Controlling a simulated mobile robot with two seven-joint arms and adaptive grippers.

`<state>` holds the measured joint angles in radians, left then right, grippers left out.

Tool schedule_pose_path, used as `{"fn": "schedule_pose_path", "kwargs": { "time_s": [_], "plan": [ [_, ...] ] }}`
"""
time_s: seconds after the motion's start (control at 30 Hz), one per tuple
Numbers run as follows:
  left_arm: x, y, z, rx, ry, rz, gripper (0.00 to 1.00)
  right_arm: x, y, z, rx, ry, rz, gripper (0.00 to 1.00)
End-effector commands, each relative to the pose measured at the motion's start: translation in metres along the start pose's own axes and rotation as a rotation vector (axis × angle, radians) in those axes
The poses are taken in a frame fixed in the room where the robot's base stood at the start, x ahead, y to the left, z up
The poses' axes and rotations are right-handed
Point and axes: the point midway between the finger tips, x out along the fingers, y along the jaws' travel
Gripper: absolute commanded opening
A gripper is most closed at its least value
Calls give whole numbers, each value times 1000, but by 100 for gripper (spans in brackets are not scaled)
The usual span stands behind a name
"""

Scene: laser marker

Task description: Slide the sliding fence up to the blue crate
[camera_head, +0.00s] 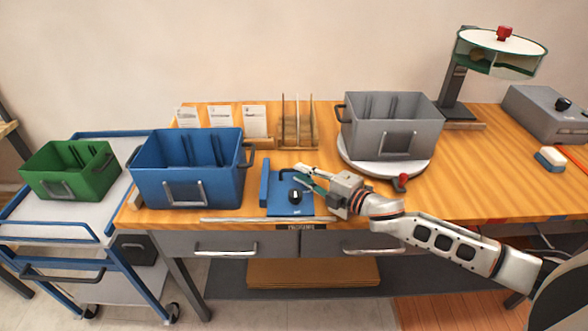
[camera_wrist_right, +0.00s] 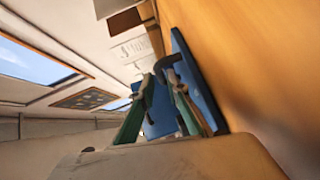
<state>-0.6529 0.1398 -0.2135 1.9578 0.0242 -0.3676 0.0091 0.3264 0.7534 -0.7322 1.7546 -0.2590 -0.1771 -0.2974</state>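The sliding fence (camera_head: 264,181) is a blue upright plate with a flat blue base (camera_head: 288,207) and a black knob (camera_head: 296,196). It stands on the table near the front edge, right of the blue crate (camera_head: 187,172), with a strip of bare wood between them. My right gripper (camera_head: 298,174) is just right of the upright plate, above the base and close to the knob. Its green-padded fingers are apart, and I see nothing held between them. In the right wrist view, the fingers (camera_wrist_right: 163,88) have blue surfaces beyond them; contact cannot be told. My left gripper is out of view.
A grey crate (camera_head: 392,124) sits on a round turntable (camera_head: 352,171) behind my right arm. A wooden rack (camera_head: 296,138) and several cards (camera_head: 220,117) stand at the back. A silver rail (camera_head: 245,220) runs along the front edge. A green crate (camera_head: 70,170) is on the left cart.

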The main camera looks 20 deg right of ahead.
Motion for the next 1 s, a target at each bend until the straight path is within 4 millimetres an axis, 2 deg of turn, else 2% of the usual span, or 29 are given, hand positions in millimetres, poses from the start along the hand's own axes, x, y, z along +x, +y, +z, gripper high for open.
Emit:
{"fn": "schedule_pose_path", "kwargs": {
  "time_s": [0.1,0.3,0.6,0.67,0.87,1.0],
  "plan": [
    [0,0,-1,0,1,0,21,18,1,0,0,0,1,15],
    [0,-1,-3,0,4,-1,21,33,0,0,0,0,0,15],
    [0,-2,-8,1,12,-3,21,35,0,0,0,0,0,15],
    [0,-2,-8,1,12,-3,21,35,0,0,0,0,0,0],
    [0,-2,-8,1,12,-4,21,36,0,-1,0,0,0,0],
    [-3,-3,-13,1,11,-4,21,47,2,-14,4,2,1,0]
  ]
}}
